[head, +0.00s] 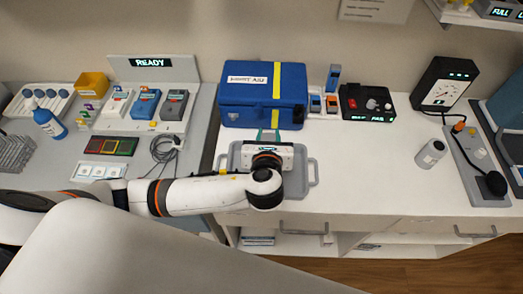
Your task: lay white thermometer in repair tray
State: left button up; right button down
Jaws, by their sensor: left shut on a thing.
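The grey repair tray (300,180), with a handle at each side, lies on the white counter in front of the blue case. My left gripper (268,136) is over the back part of this tray, at the end of my white arm. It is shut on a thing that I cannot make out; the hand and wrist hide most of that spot. I cannot tell if it touches the tray. A white device (117,102) stands in the READY dock beside a blue and a grey one; I cannot tell if it is a thermometer. My right gripper is not in view.
The blue case (263,96) stands right behind the tray. The counter between tray and bottle is clear. A yellow bin (92,85) stands at left.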

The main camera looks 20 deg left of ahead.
pick_arm(q)
notch_tip(320, 180, down, 6)
jog(key=shift+r, duration=0.15)
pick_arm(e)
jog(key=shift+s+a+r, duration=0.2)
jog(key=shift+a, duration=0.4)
pick_arm(q)
jog(key=o, duration=1)
jog(key=shift+c, duration=0.2)
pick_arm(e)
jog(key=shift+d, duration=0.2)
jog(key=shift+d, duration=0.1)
pick_arm(q)
jog(key=v, duration=1.2)
jog(key=shift+b, duration=0.45)
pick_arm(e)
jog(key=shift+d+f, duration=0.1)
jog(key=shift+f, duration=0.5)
